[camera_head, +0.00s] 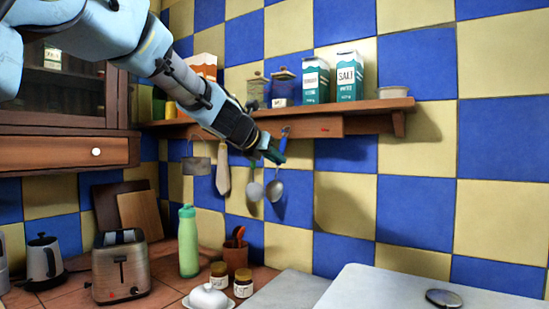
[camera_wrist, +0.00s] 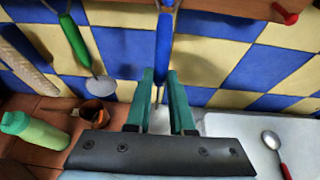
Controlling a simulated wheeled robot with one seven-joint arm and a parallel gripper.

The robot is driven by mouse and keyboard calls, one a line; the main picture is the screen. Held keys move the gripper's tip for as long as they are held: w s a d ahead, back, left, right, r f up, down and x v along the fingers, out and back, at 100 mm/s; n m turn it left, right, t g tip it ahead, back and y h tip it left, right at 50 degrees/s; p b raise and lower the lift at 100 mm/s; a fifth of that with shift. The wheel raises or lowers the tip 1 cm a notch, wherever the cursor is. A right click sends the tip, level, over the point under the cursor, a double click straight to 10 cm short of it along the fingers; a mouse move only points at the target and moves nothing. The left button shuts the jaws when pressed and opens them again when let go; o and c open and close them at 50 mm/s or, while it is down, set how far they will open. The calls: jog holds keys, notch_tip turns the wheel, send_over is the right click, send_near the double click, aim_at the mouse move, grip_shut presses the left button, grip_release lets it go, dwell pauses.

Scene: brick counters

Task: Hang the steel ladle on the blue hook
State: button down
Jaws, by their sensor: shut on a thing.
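The steel ladle (camera_head: 275,188) hangs upright against the tiled wall below the wooden shelf, bowl down, with a blue handle. My gripper (camera_head: 272,155) is shut on this handle, just below the hook board. In the wrist view the blue handle (camera_wrist: 164,48) runs up between the two green fingers of my gripper (camera_wrist: 164,80); its lower part is mostly hidden. The handle's top is close to the board at the blue hook's likely place. I cannot make out the hook itself or whether the ladle rests on it.
A green-handled utensil (camera_head: 254,188) hangs close on the left, with a pale utensil (camera_head: 223,172) beyond it. A red hook (camera_wrist: 285,15) is to the right. The shelf (camera_head: 370,108) holds cartons. A red-handled spoon (camera_wrist: 272,142) lies on the white counter (camera_wrist: 230,125).

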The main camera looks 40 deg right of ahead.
dwell(0.3)
jog(key=c, duration=0.7)
grip_release()
jog(key=v, duration=1.1)
jog(key=w+a+f+m+t+y, duration=0.1)
jog(key=w+a+f+m+y, duration=0.3)
jog(key=a+f, duration=0.7)
jog(key=w+a+f+m+y, duration=0.3)
jog(key=w+a+f+m, duration=0.25)
jog(key=a+f, duration=0.5)
jog(key=s+a+f+m+g+y, duration=0.1)
jog(key=s+a+f+m+y, duration=0.1)
jog(key=a, duration=0.7)
jog(key=s+a+f+m+g+y, duration=0.1)
jog(key=s+a+f+m, duration=0.3)
jog(key=a+f+m, duration=0.2)
jog(key=s+a+f+m+g+y, duration=0.1)
jog(key=s+a+f+m+y, duration=0.1)
jog(key=a+f, duration=0.6)
jog(key=s+a+m, duration=0.1)
jog(key=a+m, duration=0.1)
jog(key=a, duration=0.2)
jog(key=shift+m+y+b, duration=0.3)
jog(key=shift+m+b, duration=0.05)
